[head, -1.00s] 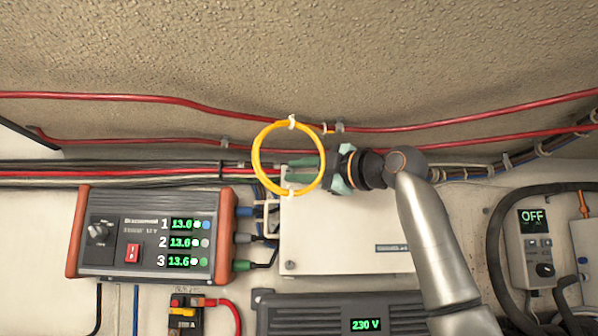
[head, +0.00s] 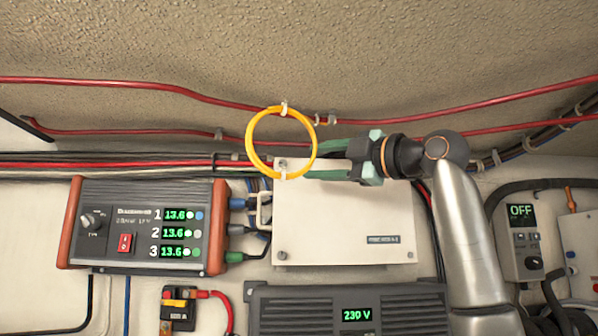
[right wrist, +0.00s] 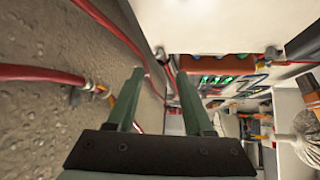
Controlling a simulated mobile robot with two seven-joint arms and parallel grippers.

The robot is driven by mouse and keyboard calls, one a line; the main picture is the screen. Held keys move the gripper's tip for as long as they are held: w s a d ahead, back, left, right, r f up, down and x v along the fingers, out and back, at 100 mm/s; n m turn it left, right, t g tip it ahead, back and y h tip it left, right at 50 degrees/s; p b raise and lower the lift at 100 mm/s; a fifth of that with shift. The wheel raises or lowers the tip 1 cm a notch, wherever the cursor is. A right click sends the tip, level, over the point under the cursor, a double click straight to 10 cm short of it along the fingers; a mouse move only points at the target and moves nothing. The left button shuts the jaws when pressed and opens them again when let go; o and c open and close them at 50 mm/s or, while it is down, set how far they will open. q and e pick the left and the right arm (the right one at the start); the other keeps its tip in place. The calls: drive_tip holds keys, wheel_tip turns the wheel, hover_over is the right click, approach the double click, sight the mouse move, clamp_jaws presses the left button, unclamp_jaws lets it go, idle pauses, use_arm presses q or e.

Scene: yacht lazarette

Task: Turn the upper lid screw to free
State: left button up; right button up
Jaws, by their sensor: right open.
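A white box with a flat lid (head: 345,220) is fixed to the wall in the middle of the head view. Its upper lid screw (head: 284,163) shows at the top left corner, seen through a yellow cable loop (head: 250,150). A lower lid screw (head: 281,256) sits at the bottom left corner. My right gripper (head: 303,161) comes in from the right across the lid's top edge. Its green fingers are apart and empty, with the screw just left of them. In the right wrist view the open fingers (right wrist: 160,85) point toward a small knob at the box corner, probably this screw. My left gripper is not in view.
Red cables (head: 150,131) run along the wall above the box. The yellow loop hangs in front of the fingertips. A charger with green digits (head: 150,228) is left of the box, a grey 230 V unit (head: 290,312) below, and an OFF panel (head: 522,240) right.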

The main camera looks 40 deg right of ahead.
drive_tip(key=shift+b+v, duration=0.45)
drive_tip(key=shift+v, duration=2.25)
